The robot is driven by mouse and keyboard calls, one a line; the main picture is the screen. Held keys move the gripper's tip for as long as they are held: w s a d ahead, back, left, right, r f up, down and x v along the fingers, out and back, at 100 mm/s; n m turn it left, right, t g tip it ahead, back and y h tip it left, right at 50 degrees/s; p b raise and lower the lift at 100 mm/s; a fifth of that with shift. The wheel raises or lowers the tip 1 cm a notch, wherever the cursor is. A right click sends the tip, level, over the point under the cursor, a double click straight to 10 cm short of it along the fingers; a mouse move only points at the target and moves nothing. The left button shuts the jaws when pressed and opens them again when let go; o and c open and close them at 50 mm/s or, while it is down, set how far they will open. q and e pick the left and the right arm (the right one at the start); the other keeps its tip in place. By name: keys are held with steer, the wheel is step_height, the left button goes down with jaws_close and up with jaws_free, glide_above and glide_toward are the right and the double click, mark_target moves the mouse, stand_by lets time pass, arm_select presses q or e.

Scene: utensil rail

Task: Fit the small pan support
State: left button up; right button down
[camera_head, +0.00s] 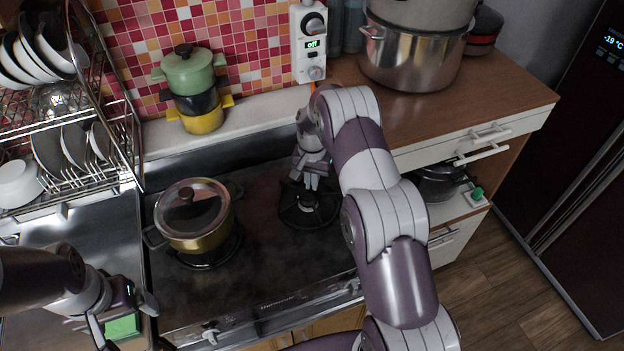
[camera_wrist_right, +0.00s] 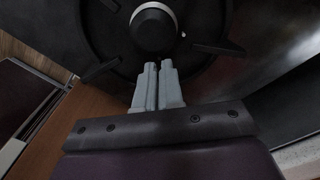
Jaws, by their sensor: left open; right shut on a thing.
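The small pan support (camera_head: 293,214) is a dark ring with prongs at the right burner of the black hob. In the right wrist view its prongs (camera_wrist_right: 217,48) spread around a round burner cap (camera_wrist_right: 153,27). My right gripper (camera_head: 312,184) points down at the far side of this burner. Its fingers (camera_wrist_right: 158,68) are close together at the support's rim, shut on it; the exact contact is hard to see. Whether the support sits flat is unclear.
A lidded brass-coloured pot (camera_head: 193,220) stands on the left burner. A dish rack (camera_head: 70,125) is at the left. Stacked small pots (camera_head: 193,85) stand on the back ledge. A large steel pot (camera_head: 410,58) is on the wooden counter. The hob's front middle is clear.

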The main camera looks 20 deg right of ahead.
steer(key=shift+f, duration=0.35)
steer(key=c, duration=1.2)
jaws_free()
step_height(320, 180, up, 7)
steer(key=shift+f+b, duration=0.1)
steer(key=shift+b, duration=1.05)
step_height(320, 180, up, 6)
steer(key=p, duration=0.3)
